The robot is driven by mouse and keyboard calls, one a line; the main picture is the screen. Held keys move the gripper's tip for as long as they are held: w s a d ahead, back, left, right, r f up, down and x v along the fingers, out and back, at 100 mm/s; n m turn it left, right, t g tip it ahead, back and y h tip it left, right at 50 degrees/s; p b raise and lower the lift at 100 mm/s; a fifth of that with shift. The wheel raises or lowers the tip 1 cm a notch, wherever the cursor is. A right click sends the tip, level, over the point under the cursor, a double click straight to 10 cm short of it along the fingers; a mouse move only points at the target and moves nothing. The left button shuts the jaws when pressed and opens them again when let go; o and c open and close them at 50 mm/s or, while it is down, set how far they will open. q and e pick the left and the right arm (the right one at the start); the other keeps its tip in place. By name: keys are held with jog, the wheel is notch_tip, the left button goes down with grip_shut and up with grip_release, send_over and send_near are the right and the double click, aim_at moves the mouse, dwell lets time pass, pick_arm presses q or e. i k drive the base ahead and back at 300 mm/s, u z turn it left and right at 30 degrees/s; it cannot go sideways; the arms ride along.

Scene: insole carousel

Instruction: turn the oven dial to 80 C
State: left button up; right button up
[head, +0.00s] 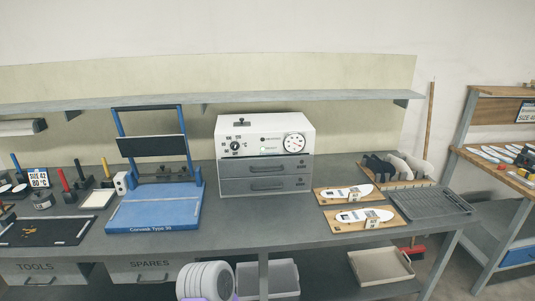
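The white oven (265,150) stands on the grey bench near the middle of the head view. Its black dial (236,146) is on the upper left of the front panel, with small markings around it that are too small to read. Two grey drawers with handles are below and look closed. Neither of my grippers is in view, and nothing touches the dial.
A blue press (152,209) stands left of the oven. Wooden boards with white insoles (364,219) lie at the right, beside a grey rack (430,204). A shelf (210,103) runs above the oven. Bare bench lies in front of the oven.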

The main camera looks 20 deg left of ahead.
aim_at(235, 145)
jog(key=u, duration=2.3)
jog(key=i, duration=1.1)
jog(key=z, duration=0.25)
